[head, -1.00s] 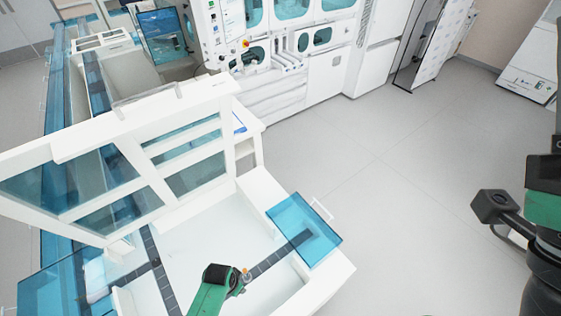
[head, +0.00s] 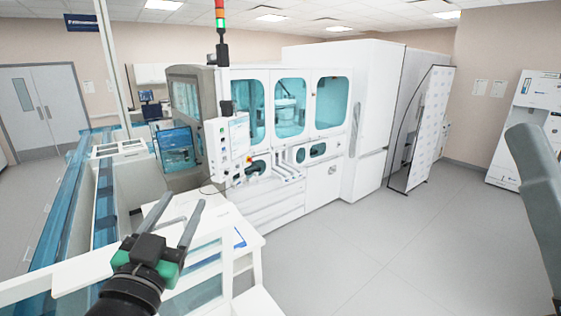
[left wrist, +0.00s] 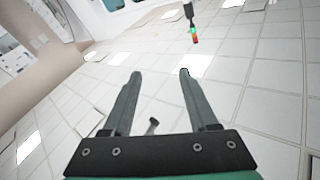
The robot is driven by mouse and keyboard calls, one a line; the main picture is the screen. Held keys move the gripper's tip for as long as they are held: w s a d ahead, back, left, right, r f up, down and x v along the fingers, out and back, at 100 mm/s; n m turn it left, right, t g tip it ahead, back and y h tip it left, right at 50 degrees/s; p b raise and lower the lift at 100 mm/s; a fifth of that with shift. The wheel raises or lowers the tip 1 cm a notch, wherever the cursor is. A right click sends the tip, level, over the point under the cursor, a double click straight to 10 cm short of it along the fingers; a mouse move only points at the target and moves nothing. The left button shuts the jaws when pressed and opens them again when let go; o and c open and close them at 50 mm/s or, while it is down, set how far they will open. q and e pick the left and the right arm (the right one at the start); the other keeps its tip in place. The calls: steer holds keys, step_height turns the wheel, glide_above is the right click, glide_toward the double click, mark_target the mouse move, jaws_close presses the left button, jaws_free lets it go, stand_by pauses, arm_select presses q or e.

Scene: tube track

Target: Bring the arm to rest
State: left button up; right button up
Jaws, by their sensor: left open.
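My left gripper (head: 185,197) is in the lower left of the head view, raised in front of the white frame, with its fingers pointing up. It is open, with clear space between the two fingers and nothing held. In the left wrist view the gripper (left wrist: 160,73) also shows open and empty, facing the ceiling panels. My right gripper is not in view; only a grey part of my own arm shows at the right edge of the head view.
A white track frame with blue panels (head: 75,215) runs along the left. A large white analyser (head: 290,130) with blue windows stands behind, with a signal tower (head: 221,30) on top. Open grey floor (head: 420,250) lies to the right.

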arm_select(q)
steer(key=s+a+r+n+t+h, duration=0.1)
steer(key=s+r+n+t, duration=0.2)
steer(key=s+r, duration=1.4)
steer(key=s+t, duration=0.3)
steer(key=t, duration=0.1)
steer(key=shift+w+r, duration=0.1)
